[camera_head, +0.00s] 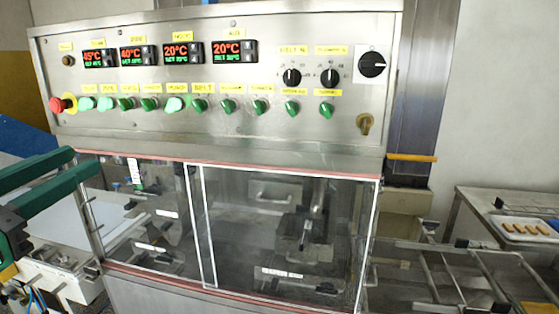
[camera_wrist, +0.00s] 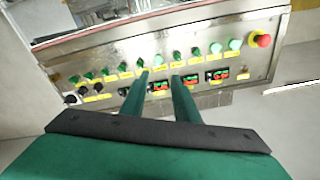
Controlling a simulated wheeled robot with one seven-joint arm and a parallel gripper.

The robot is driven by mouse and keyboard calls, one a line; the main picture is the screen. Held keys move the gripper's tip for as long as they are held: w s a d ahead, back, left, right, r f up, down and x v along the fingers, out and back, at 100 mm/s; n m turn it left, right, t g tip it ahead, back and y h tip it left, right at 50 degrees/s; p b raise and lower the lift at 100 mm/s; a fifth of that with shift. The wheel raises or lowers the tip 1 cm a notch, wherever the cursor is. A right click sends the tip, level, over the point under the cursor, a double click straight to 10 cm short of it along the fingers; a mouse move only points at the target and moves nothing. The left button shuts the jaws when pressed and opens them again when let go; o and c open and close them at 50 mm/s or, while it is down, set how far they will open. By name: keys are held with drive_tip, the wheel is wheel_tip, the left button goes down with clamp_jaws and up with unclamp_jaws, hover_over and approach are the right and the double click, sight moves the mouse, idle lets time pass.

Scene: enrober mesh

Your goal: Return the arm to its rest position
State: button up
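My gripper (camera_head: 83,161) is at the left of the head view, its two green fingers pointing right. They are in front of the left part of the enrober machine, below the control panel (camera_head: 225,135). In the wrist view my gripper (camera_wrist: 160,77) shows two green fingers with a clear gap and nothing between them. The same panel (camera_wrist: 130,65) appears upside down beyond the fingertips, with buttons and displays around them. I cannot tell the exact distance from fingertips to panel; no contact is visible.
The panel carries a red emergency button (camera_head: 56,105), green knobs, black dials (camera_head: 372,64) and lit temperature displays (camera_head: 227,51). Below it are clear sliding doors (camera_head: 290,240). A white conveyor belt (camera_head: 58,228) is at left. At right, a tray (camera_head: 510,234) of brown pieces rests on a metal table.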

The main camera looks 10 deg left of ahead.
drive_tip(key=w+f+n+t+y, duration=0.1)
drive_tip(key=w+f+n, duration=0.4)
drive_tip(key=f, duration=0.5)
drive_tip(key=w+f+n+y, duration=0.1)
drive_tip(key=w+f+n, duration=0.1)
drive_tip(key=w+f, duration=0.65)
drive_tip(key=s+d+f+n+g+y, duration=0.15)
drive_tip(key=d+f, duration=0.25)
drive_tip(key=f, duration=0.5)
drive_tip(key=d+f+n+y, duration=0.15)
drive_tip(key=d+f, duration=0.25)
drive_tip(key=f, duration=0.4)
drive_tip(key=s+d+f+n, duration=0.15)
drive_tip(key=d+f, duration=0.25)
drive_tip(key=f, duration=0.5)
drive_tip(key=s+d+f+g, duration=0.2)
drive_tip(key=s+d+f, duration=1.1)
drive_tip(key=d+f, duration=0.15)
drive_tip(key=s+d+f+m+g+h, duration=0.1)
drive_tip(key=s+d+m+h, duration=0.2)
drive_tip(key=s, duration=1.6)
drive_tip(key=d+m, duration=0.3)
drive_tip(key=d, duration=0.2)
drive_tip(key=shift+s+d+f, duration=0.15)
drive_tip(key=shift+s, duration=0.05)
